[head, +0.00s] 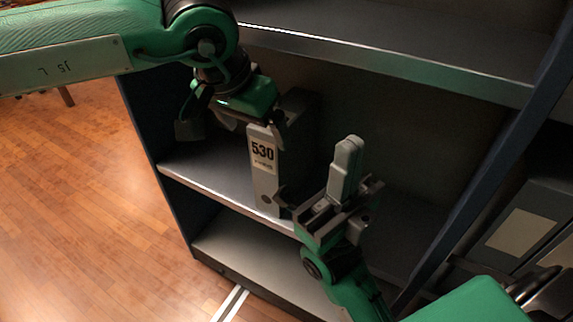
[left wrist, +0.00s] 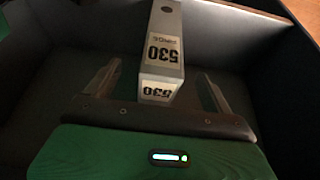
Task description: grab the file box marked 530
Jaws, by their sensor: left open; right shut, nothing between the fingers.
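The grey file box (head: 263,183) marked 530 stands upright on the middle shelf, its label facing out. It also shows in the left wrist view (left wrist: 162,55), between the two fingers. My left gripper (head: 262,122) is open at the upper part of the box in the head view. In the left wrist view (left wrist: 160,88) one finger is on each side of the box, with gaps visible. My right gripper (head: 347,165) is shut and empty, in front of the shelf to the right of the box. The left hand partly hides the box's top.
The shelf unit has a dark left side panel (head: 150,130), an upper shelf edge (head: 390,62) above the box and a lower shelf (head: 235,245). A slanted dark panel (head: 490,150) stands at right. Wooden floor (head: 90,200) is open at left.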

